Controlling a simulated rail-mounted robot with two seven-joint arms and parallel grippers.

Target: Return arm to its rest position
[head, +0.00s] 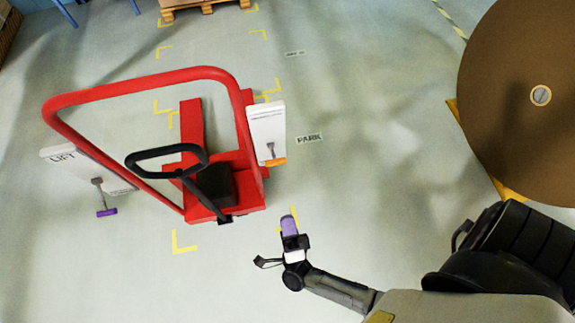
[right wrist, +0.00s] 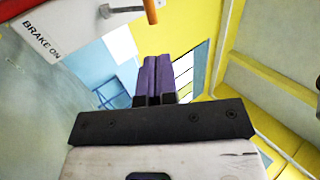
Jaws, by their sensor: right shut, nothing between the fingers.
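My right gripper (head: 288,223) is in the lower middle of the head view, with purple fingers shut and empty. In the right wrist view its purple fingers (right wrist: 155,78) are pressed together with nothing between them. It is apart from the red pallet truck (head: 205,195), below and to the right of it in the head view. My left gripper is not in view.
A white panel (head: 267,122) with an orange-tipped lever (head: 274,161) is on the truck's right; the wrist view shows its "BRAKE ON" label (right wrist: 42,37). A "LIFT" panel (head: 60,157) has a purple-tipped lever (head: 106,212). A big brown roll (head: 515,60) stands right. Floor between is clear.

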